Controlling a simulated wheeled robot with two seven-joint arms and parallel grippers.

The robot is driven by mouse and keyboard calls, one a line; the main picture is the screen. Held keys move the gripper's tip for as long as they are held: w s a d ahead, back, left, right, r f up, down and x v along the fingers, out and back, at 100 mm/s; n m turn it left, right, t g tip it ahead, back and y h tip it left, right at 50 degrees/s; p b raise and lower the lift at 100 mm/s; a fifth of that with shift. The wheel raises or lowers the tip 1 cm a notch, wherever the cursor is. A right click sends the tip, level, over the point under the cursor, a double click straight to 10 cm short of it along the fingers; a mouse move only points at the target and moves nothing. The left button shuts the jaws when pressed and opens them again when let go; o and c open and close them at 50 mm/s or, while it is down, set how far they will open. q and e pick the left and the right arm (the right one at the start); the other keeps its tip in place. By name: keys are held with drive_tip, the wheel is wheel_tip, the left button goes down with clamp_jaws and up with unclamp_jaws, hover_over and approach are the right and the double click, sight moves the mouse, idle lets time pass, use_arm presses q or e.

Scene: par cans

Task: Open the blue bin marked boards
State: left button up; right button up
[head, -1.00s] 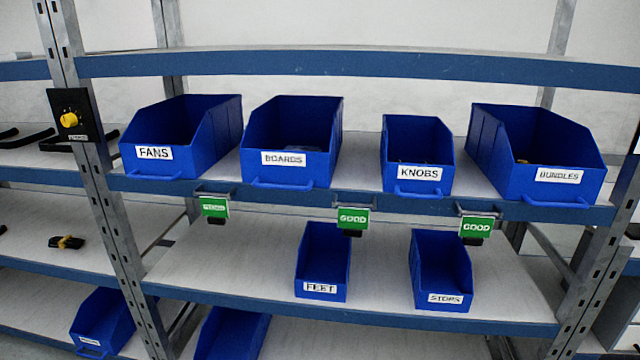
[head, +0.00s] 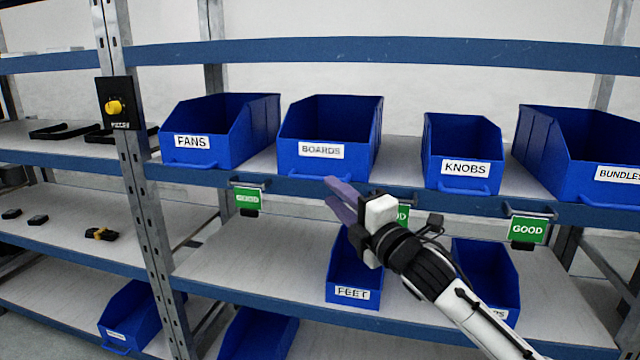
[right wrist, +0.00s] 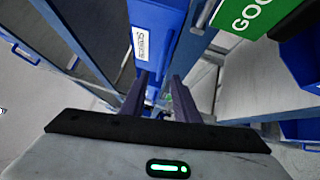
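The blue bin marked BOARDS (head: 328,165) stands on the upper shelf, between the FANS bin and the KNOBS bin. It is open at the top and front, with its label on the front wall. My right gripper (head: 338,200) is just below and in front of it, apart from it, its two purple fingers pointing up and left. In the right wrist view the fingers (right wrist: 157,92) are spread with a gap and nothing between them. A blue bin with a white label (right wrist: 155,30) shows beyond them, its text hard to read. My left gripper is not in view.
Blue bins FANS (head: 205,150), KNOBS (head: 462,170) and BUNDLES (head: 590,165) share the shelf. A green GOOD tag (head: 527,229) hangs from the shelf edge. The FEET bin (head: 352,295) is below my right arm. A black box with a yellow knob (head: 116,106) is on the left post.

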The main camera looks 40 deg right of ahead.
sight(317, 180)
drive_tip(key=shift+w+d+r, duration=0.1)
drive_tip(key=shift+w+r, duration=0.1)
drive_tip(key=shift+w, duration=1.4)
drive_tip(key=shift+w+d+r, duration=0.1)
drive_tip(key=shift+w+r, duration=0.05)
drive_tip(key=shift+w, duration=1.4)
clamp_jaws()
